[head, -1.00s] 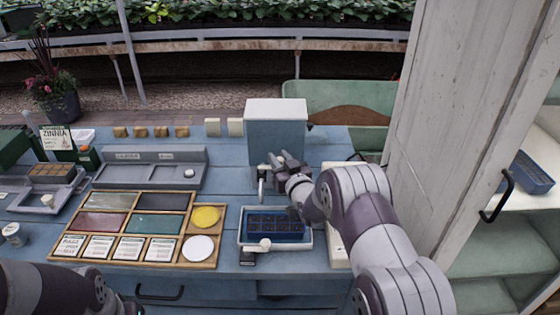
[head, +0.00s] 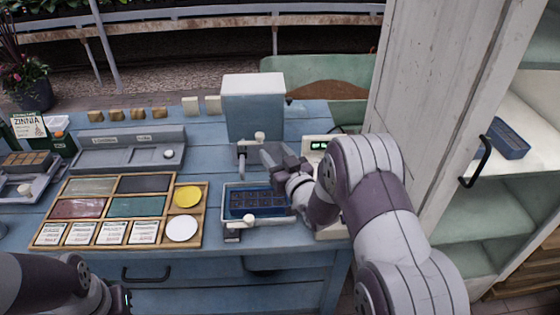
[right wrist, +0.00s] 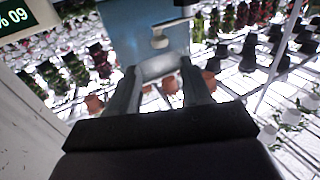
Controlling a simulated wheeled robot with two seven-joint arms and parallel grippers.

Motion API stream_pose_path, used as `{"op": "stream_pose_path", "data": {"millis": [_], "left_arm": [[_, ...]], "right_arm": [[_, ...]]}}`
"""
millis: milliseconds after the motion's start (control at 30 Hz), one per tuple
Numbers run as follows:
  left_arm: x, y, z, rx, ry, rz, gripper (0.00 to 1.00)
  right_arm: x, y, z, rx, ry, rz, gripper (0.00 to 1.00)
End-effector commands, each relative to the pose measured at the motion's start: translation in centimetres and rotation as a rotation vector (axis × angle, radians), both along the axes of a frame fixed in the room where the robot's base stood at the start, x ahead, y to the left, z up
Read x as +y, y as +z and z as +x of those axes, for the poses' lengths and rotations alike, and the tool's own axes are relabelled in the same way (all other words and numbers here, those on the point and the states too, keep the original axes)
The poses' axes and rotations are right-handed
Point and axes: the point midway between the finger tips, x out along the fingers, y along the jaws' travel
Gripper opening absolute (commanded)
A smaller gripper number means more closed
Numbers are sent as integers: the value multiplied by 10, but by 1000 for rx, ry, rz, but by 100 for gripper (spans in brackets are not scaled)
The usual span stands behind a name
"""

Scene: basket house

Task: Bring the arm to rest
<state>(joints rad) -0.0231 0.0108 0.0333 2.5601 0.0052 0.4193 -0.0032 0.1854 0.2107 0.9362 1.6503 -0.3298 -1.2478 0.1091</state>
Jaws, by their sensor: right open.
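My right arm reaches in from the right in the head view. Its gripper (head: 272,158) is open and empty, in front of the blue-grey dispenser box (head: 252,112) and above the far side of the blue celled tray (head: 230,207). In the right wrist view the two fingers (right wrist: 160,88) stand apart with nothing between them, and the box (right wrist: 145,35) with its pale lever knob is ahead. Of my left arm only a dark part shows at the lower left of the head view; its fingers are out of sight.
A wooden seed case (head: 97,246) with packets and coloured lids lies left on the blue bench. A small device with a lit display (head: 318,146) stands beside my right forearm. An open pale cabinet (head: 430,110) stands close on the right. A grey rack (head: 120,150) is behind the case.

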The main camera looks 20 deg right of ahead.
Motion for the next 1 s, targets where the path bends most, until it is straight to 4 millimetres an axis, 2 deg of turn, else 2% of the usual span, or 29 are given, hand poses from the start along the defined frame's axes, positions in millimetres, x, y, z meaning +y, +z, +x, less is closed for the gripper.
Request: {"op": "stream_pose_path", "data": {"millis": [100,200,667,767,800,867,967,1000], "left_arm": [[0,-2,0,0,0,0,0],[0,-2,0,0,0,0,0],[0,-1,0,0,0,0,0],[0,10,0,0,0,0,0],[0,17,0,0,0,0,0],[0,29,0,0,0,0,0],[0,48,0,0,0,0,0],[0,54,0,0,0,0,0]], "right_arm": [[-3,0,-18,0,0,0,48],[-3,0,-25,-1,0,0,48],[-3,1,-26,6,-1,-2,48],[-2,6,-26,117,-21,-23,48],[0,7,-30,211,-36,-39,48],[3,9,-45,393,-64,-62,48],[11,8,-99,745,-101,-94,48],[15,9,-128,882,-107,-99,48]]}}
